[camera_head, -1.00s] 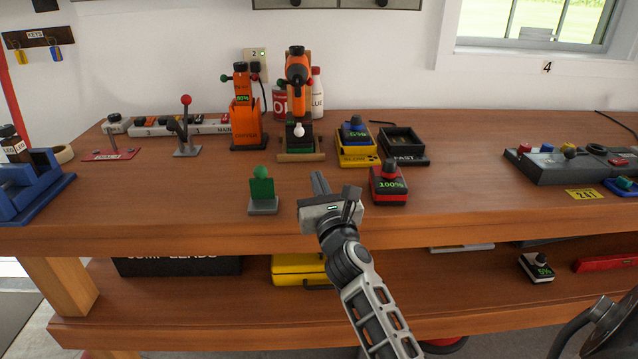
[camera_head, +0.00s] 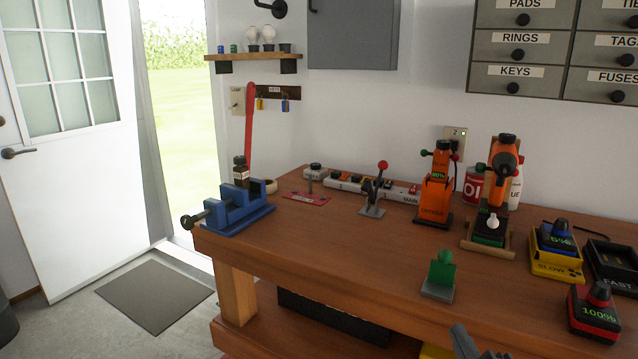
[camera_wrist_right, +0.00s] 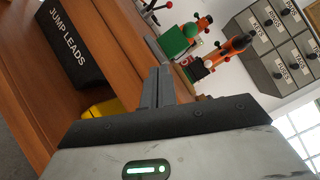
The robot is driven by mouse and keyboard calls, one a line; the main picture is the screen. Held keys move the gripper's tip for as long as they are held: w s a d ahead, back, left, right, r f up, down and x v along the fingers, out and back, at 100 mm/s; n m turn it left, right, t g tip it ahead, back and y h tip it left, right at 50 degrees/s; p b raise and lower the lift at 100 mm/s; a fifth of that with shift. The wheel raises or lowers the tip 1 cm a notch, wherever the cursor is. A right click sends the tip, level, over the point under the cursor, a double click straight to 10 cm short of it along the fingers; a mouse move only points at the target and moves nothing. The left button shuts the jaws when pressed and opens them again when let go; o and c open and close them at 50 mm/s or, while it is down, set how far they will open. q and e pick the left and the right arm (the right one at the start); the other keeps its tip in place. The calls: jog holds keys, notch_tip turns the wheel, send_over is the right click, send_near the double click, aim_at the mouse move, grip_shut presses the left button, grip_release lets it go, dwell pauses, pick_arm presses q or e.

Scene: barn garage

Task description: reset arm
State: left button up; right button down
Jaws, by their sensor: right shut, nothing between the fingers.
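My right gripper (camera_head: 466,343) just enters at the bottom edge of the head view, in front of the bench edge. In the right wrist view its two fingers (camera_wrist_right: 158,85) are together with nothing between them. The green block on a grey base (camera_head: 440,272) stands on the bench behind it, apart from the fingers. In the wrist view the green piece (camera_wrist_right: 176,42) shows beyond the fingertips. My left gripper is in neither view.
The wooden bench (camera_head: 330,258) carries a blue vise (camera_head: 232,207), a red-knobbed lever (camera_head: 375,190), two orange tools and a red battery (camera_head: 594,312) reading 100%. A white door (camera_head: 85,150) stands at left with floor mat (camera_head: 155,295).

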jog(key=s+a+f+n+g+y, duration=0.1)
jog(key=s+a+f+n+g, duration=0.3)
jog(key=s+f+n, duration=0.4)
jog(key=s+a+f+n+g+y, duration=0.1)
jog(key=s+a+f+n+g, duration=0.4)
jog(key=s+f+n, duration=0.4)
jog(key=s+n, duration=0.2)
jog(key=n, duration=0.5)
jog(key=shift+a+f+n+y, duration=0.15)
jog(key=shift+a+n+y, duration=0.2)
jog(key=shift+n+y, duration=0.05)
jog(key=shift+s, duration=0.1)
